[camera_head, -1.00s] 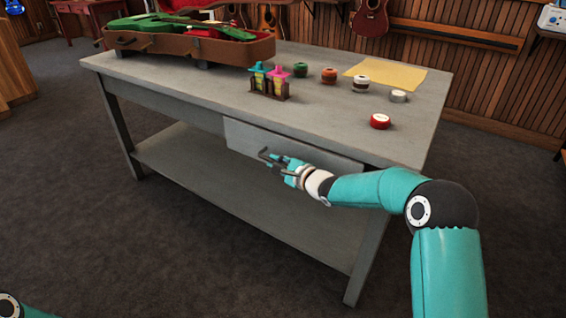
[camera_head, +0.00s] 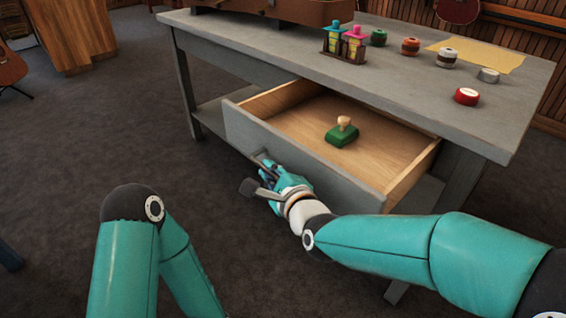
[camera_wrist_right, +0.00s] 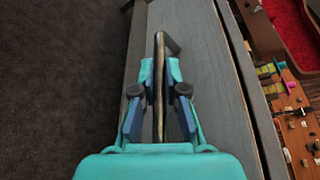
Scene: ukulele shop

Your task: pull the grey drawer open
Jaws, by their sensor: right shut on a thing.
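The grey drawer (camera_head: 300,155) is pulled well out from under the grey table's top. Its pale wood inside shows, and a green thing with a light wooden knob (camera_head: 341,132) lies in it. My right gripper (camera_head: 262,170) is at the drawer's front, shut on the drawer's handle (camera_head: 264,160). In the right wrist view the handle bar (camera_wrist_right: 160,80) runs between the two fingers of the right gripper (camera_wrist_right: 159,95). My left arm shows at the lower left, but its gripper is not in view.
On the grey table (camera_head: 420,85) stand a small rack of colourful bottles (camera_head: 345,45), several round tins and a yellow sheet (camera_head: 480,55). A brown case (camera_head: 290,8) lies at the back. The dark floor before the drawer is clear apart from my arms.

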